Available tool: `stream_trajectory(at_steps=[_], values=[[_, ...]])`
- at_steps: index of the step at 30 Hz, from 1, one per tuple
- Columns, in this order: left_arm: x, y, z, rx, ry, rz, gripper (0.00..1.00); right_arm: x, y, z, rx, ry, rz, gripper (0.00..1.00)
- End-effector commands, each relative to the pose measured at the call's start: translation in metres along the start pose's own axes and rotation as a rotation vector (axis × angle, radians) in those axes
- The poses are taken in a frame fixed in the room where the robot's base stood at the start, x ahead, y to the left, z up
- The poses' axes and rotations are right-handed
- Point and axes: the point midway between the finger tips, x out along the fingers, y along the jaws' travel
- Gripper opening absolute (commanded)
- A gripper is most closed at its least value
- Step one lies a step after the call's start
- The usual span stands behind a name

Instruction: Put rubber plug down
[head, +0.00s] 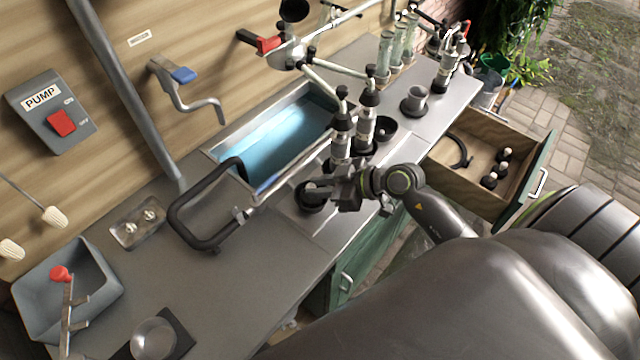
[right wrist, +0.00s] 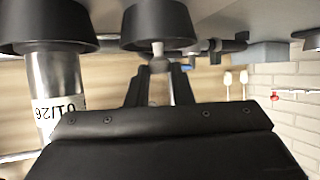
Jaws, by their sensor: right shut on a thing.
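My right gripper (head: 322,187) is over the counter beside a black round holder (head: 310,198). In the right wrist view, which is upside down, its two fingers (right wrist: 160,78) are shut on a small pale grey piece (right wrist: 159,63), likely the rubber plug. A short pale stem (right wrist: 158,48) shows between it and the black holder (right wrist: 160,20). I cannot tell whether the piece touches the holder. The fingers hide much of it. My left gripper is in neither view.
An open drawer (head: 510,150) sticks out at right.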

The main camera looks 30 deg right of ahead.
Motion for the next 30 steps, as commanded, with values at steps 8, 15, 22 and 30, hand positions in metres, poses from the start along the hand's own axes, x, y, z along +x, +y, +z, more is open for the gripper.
stream_trajectory(at_steps=[8, 15, 22, 30], values=[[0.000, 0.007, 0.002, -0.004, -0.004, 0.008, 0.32, 0.000, 0.000, 0.001, 0.001, 0.000, 0.000, 0.42], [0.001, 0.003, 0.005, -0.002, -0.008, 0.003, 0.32, 0.000, 0.000, -0.001, 0.000, 0.000, 0.000, 0.42], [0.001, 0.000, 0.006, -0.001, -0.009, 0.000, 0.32, -0.022, 0.000, -0.001, -0.003, -0.004, 0.002, 0.42], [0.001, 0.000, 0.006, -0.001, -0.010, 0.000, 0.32, -0.062, 0.000, 0.000, -0.002, -0.006, 0.001, 0.42]])
